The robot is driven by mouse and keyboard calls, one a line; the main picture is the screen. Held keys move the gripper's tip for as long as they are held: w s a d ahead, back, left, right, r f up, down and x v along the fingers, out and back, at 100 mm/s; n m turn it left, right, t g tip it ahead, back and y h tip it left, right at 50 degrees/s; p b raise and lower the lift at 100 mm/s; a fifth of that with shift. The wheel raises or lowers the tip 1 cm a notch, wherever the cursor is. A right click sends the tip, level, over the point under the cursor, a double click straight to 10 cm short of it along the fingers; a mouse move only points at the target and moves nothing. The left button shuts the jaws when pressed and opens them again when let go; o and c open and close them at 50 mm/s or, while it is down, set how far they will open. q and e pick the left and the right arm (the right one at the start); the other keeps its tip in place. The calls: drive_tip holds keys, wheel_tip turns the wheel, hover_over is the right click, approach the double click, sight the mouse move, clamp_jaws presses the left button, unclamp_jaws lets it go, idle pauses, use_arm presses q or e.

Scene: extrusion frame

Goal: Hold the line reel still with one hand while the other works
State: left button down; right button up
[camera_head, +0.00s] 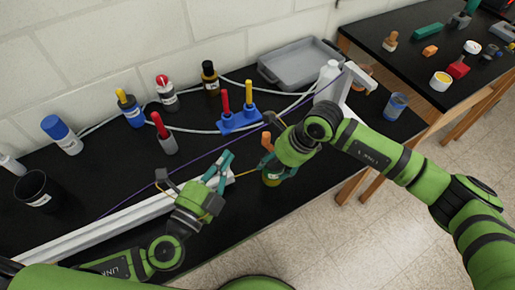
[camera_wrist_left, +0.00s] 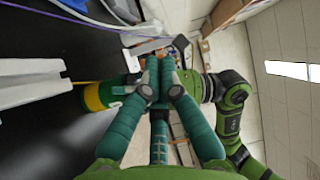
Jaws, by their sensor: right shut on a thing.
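The line reel seems to be the green and yellow cylinder (camera_head: 271,180) on the black bench, with an orange part (camera_head: 266,141) above it. My right gripper (camera_head: 278,168) is shut on this reel, its teal fingers around it. The reel also shows in the left wrist view (camera_wrist_left: 97,96), beyond my left fingers. My left gripper (camera_head: 222,168) is left of the reel, over the white extrusion's end. Its fingertips (camera_wrist_left: 160,72) are close together; whether they grip anything is unclear. A thin yellow-orange strip (camera_head: 246,173) shows between my left gripper and the reel.
A long white extrusion (camera_head: 100,228) runs along the bench front, with a purple line (camera_head: 130,195) above it. A blue holder (camera_head: 238,122), several bottles and a grey tray (camera_head: 298,65) stand behind. A blue cup (camera_head: 396,106) stands right. A second table (camera_head: 400,60) lies beyond.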

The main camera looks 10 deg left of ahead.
sight(264, 141)
use_arm(q)
drive_tip(key=s+f+m+g+h, duration=0.1)
drive_tip(key=s+f+m+h, duration=0.15)
drive_tip(key=s, duration=0.45)
use_arm(e)
drive_tip(key=shift+s+f, duration=0.1)
use_arm(q)
drive_tip(key=shift+m+y, duration=0.25)
drive_tip(key=shift+m, duration=0.2)
drive_tip(key=x, duration=1.4)
drive_tip(key=shift+s+d+f, duration=0.1)
drive_tip(key=shift+d, duration=0.3)
drive_tip(key=shift+w+a+r+m+g+h, duration=0.1)
drive_tip(key=shift+w+m+g+h, duration=0.15)
drive_tip(key=shift+m+g+h, duration=0.45)
drive_tip(key=shift+w+r+m+g+h, duration=0.15)
drive_tip(key=shift+m+g+h, duration=0.3)
drive_tip(key=shift+h, duration=0.45)
drive_tip(key=shift+w+f, duration=0.15)
drive_tip(key=shift+w+m+g, duration=0.25)
drive_tip(key=shift+w, duration=0.3)
drive_tip(key=shift+s, duration=0.1)
